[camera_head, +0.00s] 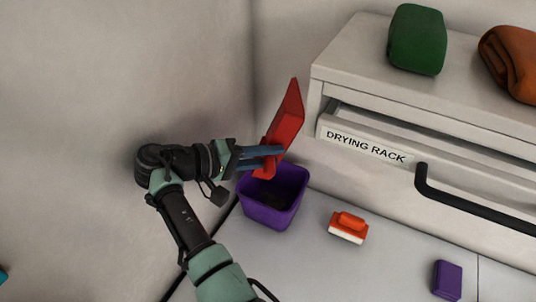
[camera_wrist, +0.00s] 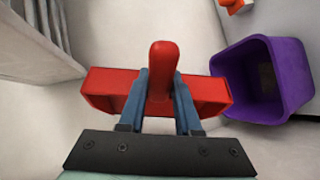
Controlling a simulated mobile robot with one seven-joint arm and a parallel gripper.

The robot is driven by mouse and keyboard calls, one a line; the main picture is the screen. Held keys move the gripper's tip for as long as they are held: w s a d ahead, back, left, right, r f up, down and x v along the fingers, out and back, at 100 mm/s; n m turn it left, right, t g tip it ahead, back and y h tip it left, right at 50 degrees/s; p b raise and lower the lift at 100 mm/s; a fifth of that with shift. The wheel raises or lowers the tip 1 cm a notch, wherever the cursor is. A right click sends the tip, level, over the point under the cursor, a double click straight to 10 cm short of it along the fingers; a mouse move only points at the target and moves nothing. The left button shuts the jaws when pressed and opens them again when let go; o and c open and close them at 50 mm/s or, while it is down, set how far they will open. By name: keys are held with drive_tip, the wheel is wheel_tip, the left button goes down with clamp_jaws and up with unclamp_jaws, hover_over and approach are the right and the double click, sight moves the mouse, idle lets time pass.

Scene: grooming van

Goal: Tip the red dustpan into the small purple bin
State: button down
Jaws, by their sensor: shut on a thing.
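The red dustpan (camera_head: 289,119) is held up on its side above the purple bin, its pan steeply tilted. My gripper (camera_head: 275,156) is shut on the dustpan's handle. In the wrist view the blue fingers of my gripper (camera_wrist: 160,92) sit on either side of the red handle, with the dustpan's pan (camera_wrist: 208,92) behind. The small purple bin (camera_head: 268,210) stands on the floor by the wall, just below the dustpan. Something dark lies inside the bin. The bin also shows at the right of the wrist view (camera_wrist: 240,65). I cannot tell whether the pan holds anything.
A drawer unit labelled "DRYING RACK" (camera_head: 366,146) with a black handle (camera_head: 470,207) stands right of the bin, its drawer slightly open. A green bundle (camera_head: 417,40) and a brown one (camera_head: 512,62) lie on top. An orange-and-white brush (camera_head: 348,228) and a purple block (camera_head: 447,280) lie on the floor.

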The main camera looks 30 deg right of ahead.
drive_tip(key=shift+r, duration=0.2)
drive_tip(key=shift+r+y+p, duration=0.1)
drive_tip(key=shift+y+p, duration=0.2)
drive_tip(key=shift+p, duration=0.3)
drive_tip(key=shift+r+m+t+y+p, duration=0.2)
drive_tip(key=shift+m+t+y+p, duration=0.25)
drive_tip(key=shift+y+p, duration=0.65)
drive_tip(key=y+p, duration=0.1)
drive_tip(key=p, duration=0.1)
drive_tip(key=t+y+p, duration=0.1)
drive_tip(key=p, duration=0.1)
drive_tip(key=shift+r+m+y, duration=0.35)
drive_tip(key=shift+y, duration=0.05)
drive_tip(key=shift+t+y+p, duration=0.45)
drive_tip(key=shift+y+p, duration=0.25)
